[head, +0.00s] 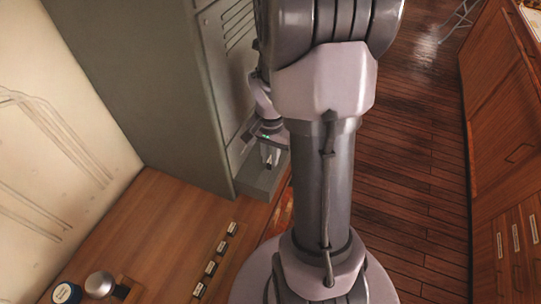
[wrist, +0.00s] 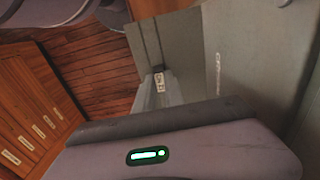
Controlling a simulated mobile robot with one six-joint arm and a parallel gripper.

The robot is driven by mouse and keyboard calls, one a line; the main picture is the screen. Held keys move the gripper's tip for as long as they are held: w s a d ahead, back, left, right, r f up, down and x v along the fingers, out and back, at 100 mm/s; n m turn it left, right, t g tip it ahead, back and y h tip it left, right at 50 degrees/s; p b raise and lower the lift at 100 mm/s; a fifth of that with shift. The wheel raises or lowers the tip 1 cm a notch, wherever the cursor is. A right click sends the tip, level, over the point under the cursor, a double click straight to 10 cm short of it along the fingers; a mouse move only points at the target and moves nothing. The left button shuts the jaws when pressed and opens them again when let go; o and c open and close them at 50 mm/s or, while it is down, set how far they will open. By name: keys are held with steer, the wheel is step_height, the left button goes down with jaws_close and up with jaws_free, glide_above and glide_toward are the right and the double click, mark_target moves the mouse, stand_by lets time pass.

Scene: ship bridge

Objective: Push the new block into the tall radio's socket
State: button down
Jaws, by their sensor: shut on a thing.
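The tall radio (head: 160,80) is a big grey-green cabinet standing at the back of the wooden desk, with a louvred front. A low grey ledge (head: 262,185) juts from its foot. My gripper (head: 268,160) is just above this ledge, close to the radio's front, and partly hidden by my arm. It is shut on the new block, a small dark piece with a white label, which shows in the wrist view (wrist: 159,82). The radio's grey face (wrist: 245,50) fills the right of the wrist view. I cannot make out the socket, or whether the block touches it.
Several small dark labelled blocks (head: 221,247) lie in a row on the desk (head: 160,215). Wooden drawers (head: 510,190) stand at the right, across open plank floor (head: 415,170).

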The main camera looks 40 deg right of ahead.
stand_by(0.3)
steer(key=c, duration=1.3)
jaws_free()
steer(key=shift+c, duration=0.2)
step_height(320, 180, up, 17)
steer(key=p, duration=0.4)
steer(key=shift+r, duration=0.2)
